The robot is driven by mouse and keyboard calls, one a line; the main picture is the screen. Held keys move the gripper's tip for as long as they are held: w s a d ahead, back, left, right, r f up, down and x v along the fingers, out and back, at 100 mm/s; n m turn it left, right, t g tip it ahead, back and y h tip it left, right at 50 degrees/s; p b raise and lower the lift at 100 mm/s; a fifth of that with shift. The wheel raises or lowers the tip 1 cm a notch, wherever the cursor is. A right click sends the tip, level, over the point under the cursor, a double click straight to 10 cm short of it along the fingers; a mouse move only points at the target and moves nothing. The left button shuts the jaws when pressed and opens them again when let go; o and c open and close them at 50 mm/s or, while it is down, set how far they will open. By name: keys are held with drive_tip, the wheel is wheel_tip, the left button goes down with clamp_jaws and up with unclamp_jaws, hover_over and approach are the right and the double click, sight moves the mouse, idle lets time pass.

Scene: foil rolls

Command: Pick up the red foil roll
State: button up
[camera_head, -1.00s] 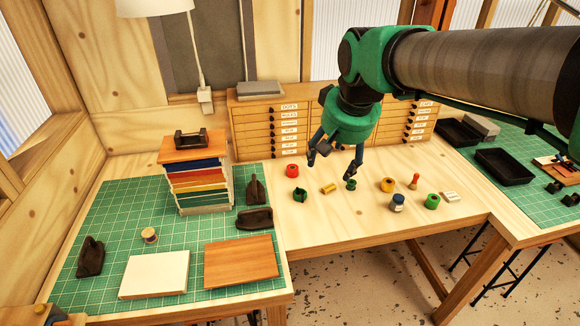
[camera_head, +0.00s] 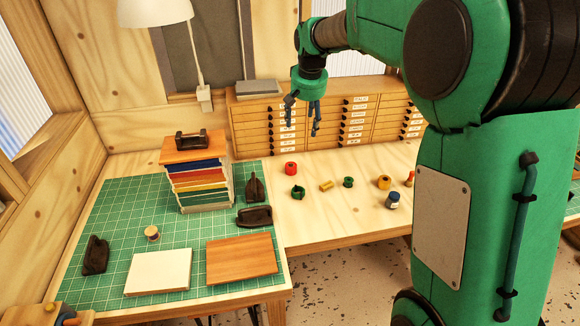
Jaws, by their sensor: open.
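The red foil roll (camera_head: 291,168) stands on the bare wooden bench, just right of the green cutting mat and in front of the drawer cabinet. My gripper (camera_head: 302,132) is open and empty. In the picture it hangs above the red roll, with its fingers pointing down in front of the cabinet's drawers. The fingers are apart from the roll, and nothing hides it.
The drawer cabinet (camera_head: 250,130) stands behind. A book stack (camera_head: 200,186) stands left on the mat (camera_head: 120,222).

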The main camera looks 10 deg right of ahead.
drive_tip(key=w+f+g+p, duration=0.1)
drive_tip(key=w+f+p, duration=0.4)
drive_tip(key=w+f, duration=1.8)
drive_tip(key=shift+f+m+g, duration=0.4)
drive_tip(key=shift+f, duration=0.95)
drive_tip(key=shift+d+f, duration=0.1)
drive_tip(key=shift+f, duration=0.05)
hover_over(291, 165)
drive_tip(key=f, duration=0.7)
drive_tip(key=shift+s+f+p, duration=0.25)
drive_tip(key=shift+f+p, duration=0.1)
drive_tip(key=shift+f, duration=0.25)
drive_tip(key=shift+f, duration=0.1)
drive_tip(key=shift+w+f+p, duration=0.15)
drive_tip(key=shift+f+p, duration=0.1)
drive_tip(key=shift+f, duration=1)
drive_tip(key=shift+w+f+p, duration=0.1)
drive_tip(key=shift+f+p, duration=0.15)
drive_tip(key=shift+f, duration=1)
